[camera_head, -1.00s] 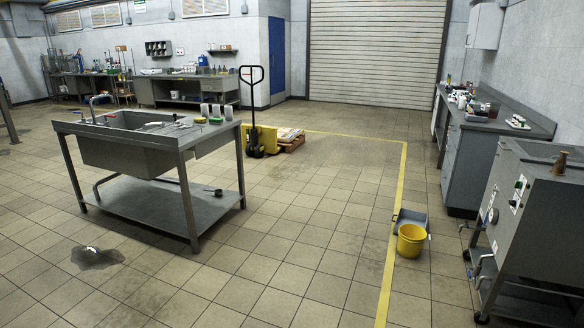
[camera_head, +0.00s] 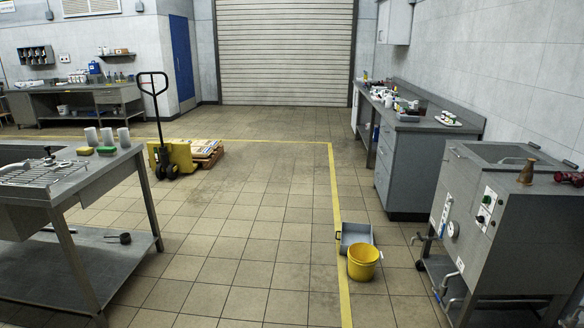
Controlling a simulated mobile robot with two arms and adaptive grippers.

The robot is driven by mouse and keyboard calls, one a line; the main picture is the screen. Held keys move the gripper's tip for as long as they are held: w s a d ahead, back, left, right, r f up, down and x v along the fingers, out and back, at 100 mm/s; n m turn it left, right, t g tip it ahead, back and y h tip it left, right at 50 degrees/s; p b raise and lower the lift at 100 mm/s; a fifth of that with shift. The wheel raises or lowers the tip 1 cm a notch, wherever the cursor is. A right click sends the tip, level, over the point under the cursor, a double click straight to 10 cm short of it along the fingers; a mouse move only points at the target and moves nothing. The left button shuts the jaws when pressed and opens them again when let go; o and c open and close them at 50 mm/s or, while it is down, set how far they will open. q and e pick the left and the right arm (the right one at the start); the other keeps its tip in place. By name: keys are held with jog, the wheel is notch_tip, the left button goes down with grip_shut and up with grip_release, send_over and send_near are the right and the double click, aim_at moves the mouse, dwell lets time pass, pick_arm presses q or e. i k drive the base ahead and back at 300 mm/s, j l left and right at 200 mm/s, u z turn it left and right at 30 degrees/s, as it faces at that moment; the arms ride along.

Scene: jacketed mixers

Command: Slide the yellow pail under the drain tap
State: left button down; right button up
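The yellow pail (camera_head: 362,264) stands upright on the tiled floor in the head view, just right of the yellow floor line, its handle down. A grey tray-like bin (camera_head: 357,233) lies directly behind it. To the right is a steel jacketed mixer (camera_head: 492,225) on a wheeled frame, with a gauge, a control panel and pipe fittings on its left side. A fitting low on that side (camera_head: 447,283) may be the drain tap; it is too small to tell. The pail is apart from the mixer, to its left.
A steel sink table (camera_head: 75,185) stands at the left with a lower shelf. A yellow pallet jack (camera_head: 172,158) with a loaded pallet is behind it. Grey cabinets (camera_head: 403,170) line the right wall. The middle floor is clear, marked by a yellow line (camera_head: 337,200).

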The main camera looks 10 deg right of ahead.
aim_at(360, 256)
jog(key=i+j+z, duration=0.1)
jog(key=i+z, duration=0.3)
jog(key=i, duration=1.4)
